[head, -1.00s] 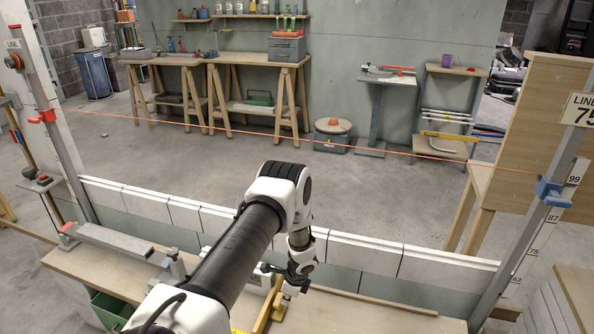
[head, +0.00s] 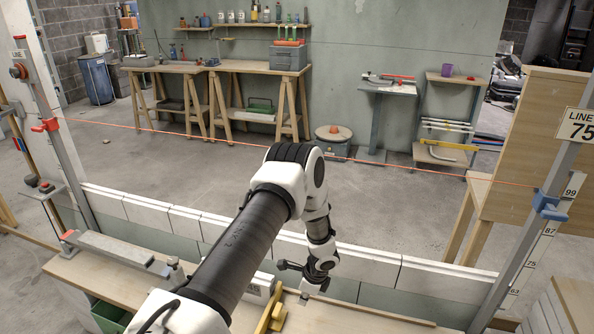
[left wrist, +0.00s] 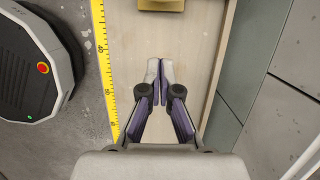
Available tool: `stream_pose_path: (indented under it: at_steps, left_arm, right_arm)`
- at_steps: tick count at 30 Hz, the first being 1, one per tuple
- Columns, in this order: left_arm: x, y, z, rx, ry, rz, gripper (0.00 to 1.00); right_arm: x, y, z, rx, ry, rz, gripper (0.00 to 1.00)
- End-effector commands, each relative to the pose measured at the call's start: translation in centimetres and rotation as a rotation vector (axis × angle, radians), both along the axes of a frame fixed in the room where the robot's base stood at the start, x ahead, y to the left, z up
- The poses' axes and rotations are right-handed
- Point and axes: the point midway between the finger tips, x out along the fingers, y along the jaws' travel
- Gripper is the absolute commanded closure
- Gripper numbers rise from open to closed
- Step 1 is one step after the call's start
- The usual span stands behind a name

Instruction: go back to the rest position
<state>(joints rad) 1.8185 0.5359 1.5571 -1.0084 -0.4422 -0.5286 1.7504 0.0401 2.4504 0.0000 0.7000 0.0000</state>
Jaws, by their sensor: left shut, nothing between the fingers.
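My left gripper (head: 303,298) hangs over the wooden bench top (head: 375,315) in the head view, just right of a yellow-brass block (head: 270,318). In the left wrist view my left gripper (left wrist: 159,70) is shut, its fingertips together with nothing between them. The brass block (left wrist: 161,5) shows there at the top edge, beyond and apart from the fingertips. My right gripper is in neither view.
A yellow measuring tape (left wrist: 106,70) runs along the bench edge. A low white block wall (head: 430,272) stands behind the bench. An orange line (head: 290,152) stretches between two posts, left (head: 50,130) and right (head: 530,235). Open floor lies beyond.

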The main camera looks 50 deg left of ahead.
Motion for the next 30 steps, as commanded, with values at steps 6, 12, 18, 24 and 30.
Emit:
stream_pose_path:
  at_steps: [6,12,18,24,30]
  left_arm:
    - [0.2,-0.4,1.8,0.0,0.0,0.0,1.0]
    - [0.2,-0.4,1.8,0.0,0.0,-0.001,1.0]
    - [-0.5,-3.3,1.7,0.008,0.057,-0.08,1.0]
    - [-10.1,-15.9,0.4,-0.147,0.196,-0.008,1.0]
    - [-22.0,-26.2,2.8,-0.182,0.115,0.557,1.0]
  right_arm:
    - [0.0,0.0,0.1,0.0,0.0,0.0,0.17]
    - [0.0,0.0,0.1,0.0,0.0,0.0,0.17]
    - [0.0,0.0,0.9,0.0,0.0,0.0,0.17]
    - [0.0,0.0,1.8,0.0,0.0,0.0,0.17]
    - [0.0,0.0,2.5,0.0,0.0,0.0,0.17]
